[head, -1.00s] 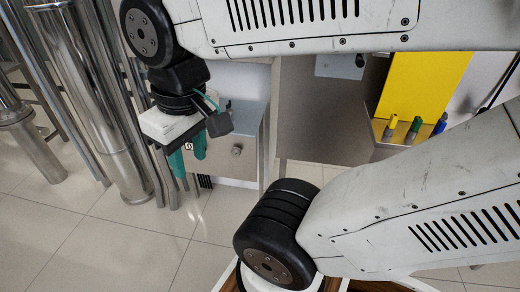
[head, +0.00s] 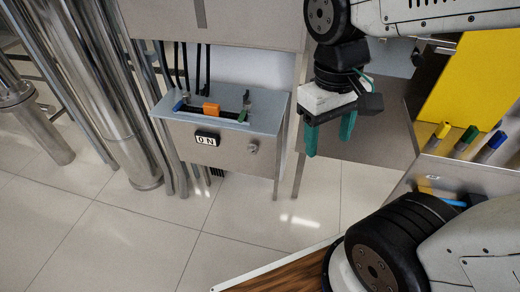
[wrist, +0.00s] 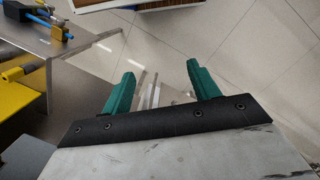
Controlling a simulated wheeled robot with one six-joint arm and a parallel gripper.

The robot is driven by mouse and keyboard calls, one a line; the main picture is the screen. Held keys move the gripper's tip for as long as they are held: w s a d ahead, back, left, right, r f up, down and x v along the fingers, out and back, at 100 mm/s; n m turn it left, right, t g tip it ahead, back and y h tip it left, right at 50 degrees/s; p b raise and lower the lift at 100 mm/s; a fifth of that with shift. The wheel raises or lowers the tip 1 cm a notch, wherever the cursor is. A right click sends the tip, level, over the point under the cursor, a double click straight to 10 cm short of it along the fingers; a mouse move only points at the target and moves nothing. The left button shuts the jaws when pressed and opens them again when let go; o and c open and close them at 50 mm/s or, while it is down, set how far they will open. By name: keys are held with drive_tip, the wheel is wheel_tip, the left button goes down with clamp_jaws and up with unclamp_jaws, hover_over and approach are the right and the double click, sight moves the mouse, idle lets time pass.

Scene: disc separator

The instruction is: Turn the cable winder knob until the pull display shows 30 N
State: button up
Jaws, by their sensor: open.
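A grey metal box (head: 232,170) hangs in the middle left of the head view. Its front carries a small pull display (head: 207,139) that reads "0 N". To the right of the display is a small round metal knob (head: 252,147). My gripper (head: 329,148) is to the right of the box, apart from the knob, with its teal fingers pointing down. The fingers are spread and empty, also in the wrist view (wrist: 162,70). The knob and display do not show clearly in the wrist view.
On the box top lie an orange block (head: 211,109) and a dark rod, with black cables behind. Bundled steel pipes (head: 110,100) stand at left. A yellow panel (head: 468,85) and several coloured pens stand at right. The tiled floor (head: 130,240) in front is clear.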

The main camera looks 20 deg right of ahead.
drive_tip(key=w+d+f+n+g+h, duration=0.35)
drive_tip(key=w+f+n+h, duration=0.5)
drive_tip(key=f, duration=0.45)
drive_tip(key=n+t+h, duration=0.2)
drive_tip(key=n+t, duration=1.7)
drive_tip(key=n, duration=0.9)
approach(251, 152)
drive_tip(key=x, duration=0.3)
drive_tip(key=shift+y, duration=0.25)
drive_tip(key=x, duration=0.7)
drive_tip(key=shift+w+d, duration=0.2)
drive_tip(key=shift+d, duration=0.05)
